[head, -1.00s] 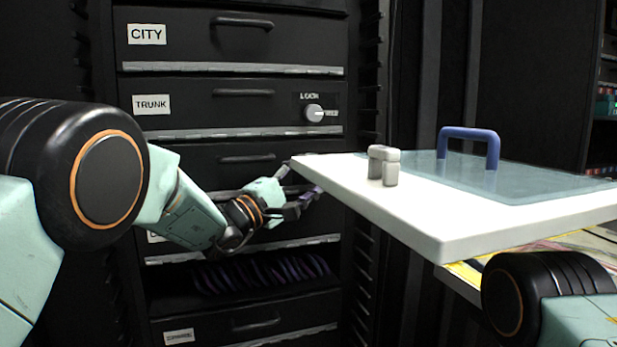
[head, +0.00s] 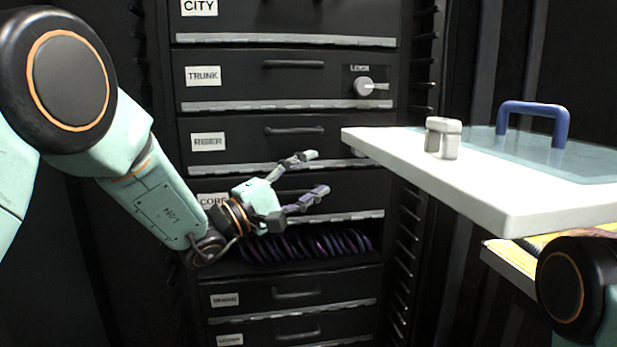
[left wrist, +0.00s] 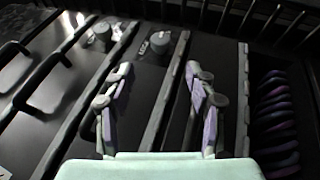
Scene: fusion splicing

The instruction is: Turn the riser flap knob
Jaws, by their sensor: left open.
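The riser flap (head: 235,142) is a black panel with a white label and a bar handle, in the rack in the head view. Its right end, where the knob would sit, is hidden behind the white board. In the left wrist view a grey round knob (left wrist: 160,42) shows on the riser panel, beyond the fingertips. My left gripper (head: 318,173) is open and empty in front of the core flap (head: 350,197), below the riser flap. Its spread fingers also show in the left wrist view (left wrist: 160,80), apart from the knob. My right gripper is out of view.
The trunk flap (head: 225,75) above has its own knob (head: 364,87). A white board (head: 480,185) with a blue handle (head: 533,108) and a grey block (head: 443,138) juts in at right. An open slot with purple coils (head: 310,245) lies below the core flap.

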